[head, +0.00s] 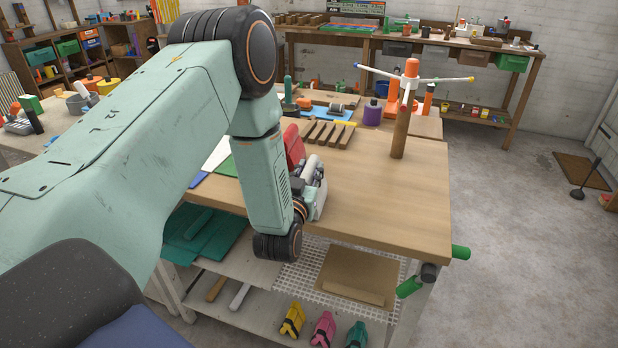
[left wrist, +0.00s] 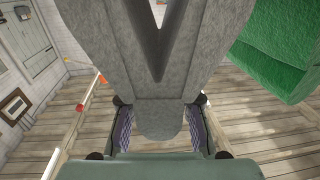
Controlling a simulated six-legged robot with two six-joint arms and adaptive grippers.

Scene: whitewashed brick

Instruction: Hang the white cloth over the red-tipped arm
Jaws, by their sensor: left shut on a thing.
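My left gripper (head: 313,190) is low over the front of the wooden table, partly hidden by my own arm. In the left wrist view its two fingers (left wrist: 160,125) are closed on a pale grey-white cloth (left wrist: 150,85), which fills the middle and parts in a V at the top. A post stand (head: 400,130) is upright at the table's right, apart from the gripper. Its side arms show a blue tip at left and a yellow tip at right; an orange-red part shows at its top. My right gripper is not in view.
Wooden slats (head: 328,133) and a purple container (head: 373,113) stand behind. The table's front right (head: 390,205) is bare. Green rolls (head: 410,287) stick out at its right edge. In the left wrist view, a green cloth-like thing (left wrist: 280,45) is at right.

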